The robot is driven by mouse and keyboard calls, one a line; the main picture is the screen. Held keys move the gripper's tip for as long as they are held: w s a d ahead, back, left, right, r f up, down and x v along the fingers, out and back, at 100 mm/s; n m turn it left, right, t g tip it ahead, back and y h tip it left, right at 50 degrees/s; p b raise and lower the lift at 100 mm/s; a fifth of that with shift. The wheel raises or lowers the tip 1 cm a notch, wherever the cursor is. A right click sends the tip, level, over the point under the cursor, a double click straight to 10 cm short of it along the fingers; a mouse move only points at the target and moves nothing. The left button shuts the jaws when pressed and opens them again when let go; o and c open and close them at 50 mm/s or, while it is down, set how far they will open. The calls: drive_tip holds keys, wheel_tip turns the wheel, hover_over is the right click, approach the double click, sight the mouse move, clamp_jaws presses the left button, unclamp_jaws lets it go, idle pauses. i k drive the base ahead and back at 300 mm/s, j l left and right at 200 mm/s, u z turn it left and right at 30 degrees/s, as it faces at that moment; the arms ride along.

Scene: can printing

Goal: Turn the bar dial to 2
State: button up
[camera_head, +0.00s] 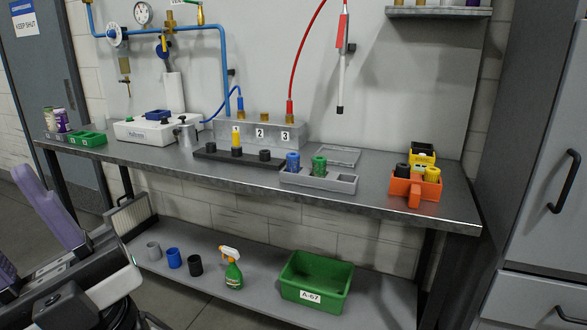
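A round white dial gauge (143,13) is at the top left, on the blue pipework above the bench. Its markings are too small to read. A white round wheel (115,36) sits left of it on the blue pipe, and a blue knob (163,49) sits lower right. I cannot tell which of these is the bar dial. Dark and silver parts of my arm fill the lower left corner, well below and apart from the pipework. I cannot make out the fingertips of my gripper there, nor whether it holds anything.
The metal bench (390,206) carries a white device (146,131), a block numbered 1 to 3 (258,134), a grey tray (318,180) and an orange holder (416,188). The lower shelf holds a spray bottle (233,270) and a green bin (316,277). Grey cabinets stand right.

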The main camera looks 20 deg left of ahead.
sight(112, 33)
drive_tip(key=u, duration=1.45)
drive_tip(key=i+j+u, duration=0.3)
drive_tip(key=i, duration=0.15)
drive_tip(key=i+j+u, duration=0.1)
drive_tip(key=i+u, duration=0.15)
drive_tip(key=i, duration=0.15)
drive_tip(key=i+u, duration=0.3)
drive_tip(key=i, duration=1.4)
drive_tip(key=i+j+z, duration=0.1)
drive_tip(key=i, duration=0.3)
drive_tip(key=i+j+z, duration=0.1)
drive_tip(key=i, duration=0.3)
drive_tip(key=i+j, duration=0.15)
drive_tip(key=i, duration=0.25)
drive_tip(key=z, duration=0.05)
